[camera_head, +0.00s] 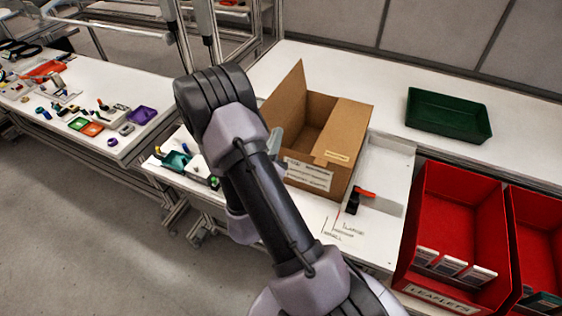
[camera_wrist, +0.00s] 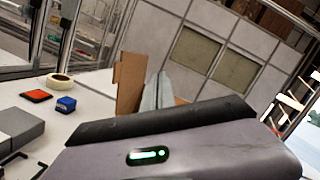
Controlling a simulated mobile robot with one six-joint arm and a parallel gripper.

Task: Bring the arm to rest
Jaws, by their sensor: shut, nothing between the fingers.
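My arm (camera_head: 265,195) is raised and folded across the middle of the head view, its elbow at the upper left. My gripper (camera_wrist: 157,88) shows in the wrist view as two pale grey fingers close together, shut with nothing held. In the head view only a small grey tip (camera_head: 276,141) shows past the arm, in front of the open cardboard box (camera_head: 345,135); the rest is hidden. A brown cardboard flap (camera_wrist: 130,82) stands behind and left of the fingers in the wrist view. I cannot tell the gap between them.
Red leaflet bins (camera_head: 455,215) stand at the right. A green tray (camera_head: 447,115) lies on the back bench. A black-and-orange tool (camera_head: 359,198) lies by the box. Small parts and trays (camera_head: 92,129) cover the left bench. A tape roll (camera_wrist: 59,80) shows in the wrist view. Floor at left is clear.

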